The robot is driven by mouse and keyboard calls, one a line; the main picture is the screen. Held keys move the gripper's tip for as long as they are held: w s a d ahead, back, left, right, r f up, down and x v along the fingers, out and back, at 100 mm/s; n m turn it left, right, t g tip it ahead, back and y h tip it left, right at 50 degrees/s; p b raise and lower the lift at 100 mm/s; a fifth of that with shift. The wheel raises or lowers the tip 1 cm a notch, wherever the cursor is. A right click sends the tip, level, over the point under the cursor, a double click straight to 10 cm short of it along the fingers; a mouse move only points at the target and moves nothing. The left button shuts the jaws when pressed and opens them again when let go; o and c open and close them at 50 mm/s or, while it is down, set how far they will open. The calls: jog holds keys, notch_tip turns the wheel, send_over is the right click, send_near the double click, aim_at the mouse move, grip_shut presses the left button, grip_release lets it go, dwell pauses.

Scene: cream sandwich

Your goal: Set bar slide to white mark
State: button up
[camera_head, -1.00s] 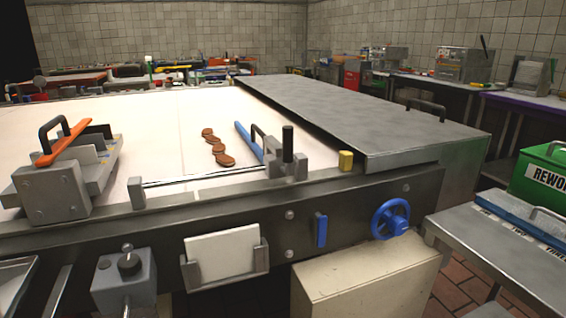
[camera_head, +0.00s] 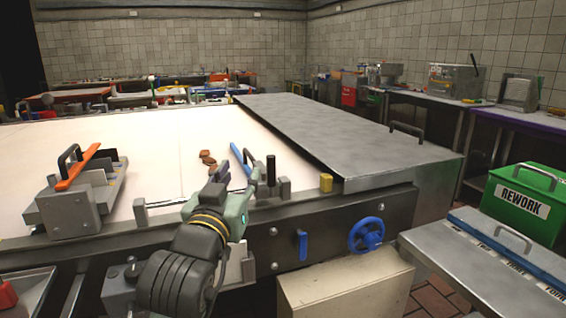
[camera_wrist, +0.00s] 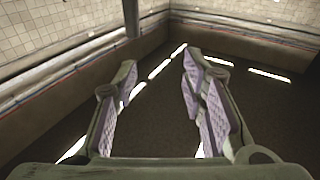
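The bar slide is a grey block with an upright black handle (camera_head: 271,168), on the front rail of the white-topped machine. A grey stop block (camera_head: 140,212) stands to its left, and the thin rod between them is largely hidden by my arm. My gripper (camera_head: 252,183) is raised just left of the black handle, and its fingers partly cover the slide. I cannot tell whether it touches the slide. In the wrist view my gripper (camera_wrist: 158,62) has its fingers apart, with nothing between them. I cannot make out a white mark on the rail.
A grey fixture with an orange-handled tool (camera_head: 75,170) stands at the left. A yellow block (camera_head: 326,182) is right of the slide, beside a large metal cover (camera_head: 320,135). Below are a blue lever (camera_head: 302,245) and blue handwheel (camera_head: 366,235). A green REWORK box (camera_head: 525,205) stands right.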

aim_at(270, 170)
jog(key=shift+m+g+h, duration=0.5)
jog(key=shift+g+h, duration=0.1)
jog(key=shift+g, duration=0.2)
jog(key=w+d, duration=0.2)
jog(key=w, duration=0.1)
jog(key=w+d+f+p, duration=0.1)
jog(key=w+d, duration=0.1)
jog(key=w, duration=0.2)
jog(key=w+d+f+p, duration=0.1)
jog(key=w+d, duration=0.1)
jog(key=w, duration=0.1)
jog(key=shift+w+d+f, duration=0.1)
jog(key=shift+w+f, duration=0.1)
jog(key=shift+w, duration=0.05)
jog(key=shift+c, duration=0.4)
grip_shut()
